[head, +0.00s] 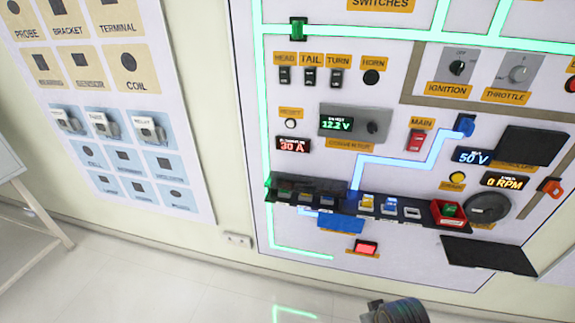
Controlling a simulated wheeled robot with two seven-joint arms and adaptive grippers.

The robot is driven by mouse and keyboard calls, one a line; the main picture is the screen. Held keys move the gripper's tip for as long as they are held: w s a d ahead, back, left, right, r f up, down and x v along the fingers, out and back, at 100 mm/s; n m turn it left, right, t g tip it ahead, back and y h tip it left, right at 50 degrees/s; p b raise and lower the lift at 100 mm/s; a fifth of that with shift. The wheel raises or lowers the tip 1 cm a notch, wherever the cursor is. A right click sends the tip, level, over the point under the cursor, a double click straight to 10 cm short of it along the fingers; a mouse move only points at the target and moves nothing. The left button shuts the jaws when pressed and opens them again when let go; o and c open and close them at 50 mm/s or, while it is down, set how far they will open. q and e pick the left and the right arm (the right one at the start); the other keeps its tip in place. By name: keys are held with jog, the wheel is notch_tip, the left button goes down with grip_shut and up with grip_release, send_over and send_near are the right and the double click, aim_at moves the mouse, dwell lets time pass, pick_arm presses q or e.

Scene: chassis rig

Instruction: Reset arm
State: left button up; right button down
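No gripper fingers show in the head view. A dark rounded part, which looks like a piece of my own arm, shows at the bottom edge, right of the middle, and is cut off by the frame. I cannot tell which arm it belongs to or whether it holds anything. The white panel (300,185) stands ahead with switches, displays and glowing lines. A small white button (291,123) labelled RESET sits on its left part, above a red display reading 30 A (293,144).
A dark rack (284,195) with small coloured parts juts from the panel's lower middle. A red bin (448,212) sits at its right end. A parts board (110,100) hangs at left. A pale table (30,215) stands at the left edge. The floor (180,280) is clear.

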jog(key=s+f+g+p, duration=0.15)
jog(key=f+p, duration=0.25)
jog(key=f, duration=0.7)
jog(key=s+f+p, duration=0.3)
jog(key=f, duration=0.9)
pick_arm(q)
jog(key=d+r+p, duration=0.5)
jog(key=r+p, duration=0.2)
jog(key=r, duration=0.7)
jog(key=shift+s+d+h, duration=0.15)
jog(key=shift+s+h, duration=0.15)
jog(key=shift+s, duration=0.15)
pick_arm(e)
jog(key=s+d+f, duration=0.2)
jog(key=s+f, duration=0.3)
jog(key=s, duration=0.5)
jog(key=s+d+f, duration=0.2)
jog(key=s+f, duration=0.3)
jog(key=s, duration=0.6)
jog(key=shift+s+d+f+g, duration=0.15)
jog(key=shift+s+f+g, duration=0.2)
jog(key=shift+g, duration=0.1)
